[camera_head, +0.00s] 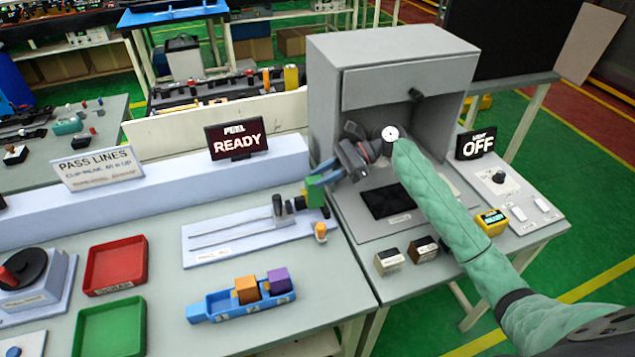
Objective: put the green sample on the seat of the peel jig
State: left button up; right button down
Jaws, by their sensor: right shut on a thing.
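My right arm, in a green sleeve, comes in from the right, and its gripper (331,173) points left in front of the grey booth. It is shut on the green sample (315,193), which is at the right end of the peel jig (215,244). The jig is a pale plate with two rails and a dark carriage (283,212). I cannot tell whether the sample touches the jig, and its seat is not clearly visible. My left gripper is not in view.
A sign (236,138) reads "READY" behind the jig. A blue tray (220,309) with an orange and a purple block stands in front. Red (146,262) and green (78,335) trays are at left. The booth (322,100) closes off the right. An orange-topped knob (320,232) stands beside the jig.

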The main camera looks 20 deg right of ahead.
jog(key=shift+w+a+f, duration=0.6)
jog(key=shift+w+f, duration=0.05)
jog(key=shift+w, duration=0.05)
jog(key=shift+s+f+p, duration=0.15)
jog(key=shift+f+p, duration=0.5)
jog(key=shift+f, duration=0.05)
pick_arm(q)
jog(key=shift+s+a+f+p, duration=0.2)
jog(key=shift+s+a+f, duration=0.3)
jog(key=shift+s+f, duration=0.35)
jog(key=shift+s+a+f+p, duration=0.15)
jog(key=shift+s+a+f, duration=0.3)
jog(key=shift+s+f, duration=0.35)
pick_arm(e)
jog(key=shift+f, duration=1.2)
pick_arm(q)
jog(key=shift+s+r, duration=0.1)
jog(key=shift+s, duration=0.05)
pick_arm(e)
jog(key=shift+d, duration=0.1)
jog(key=c, duration=1.1)
grip_release()
jog(key=shift+f, duration=0.1)
jog(key=shift+c, duration=0.2)
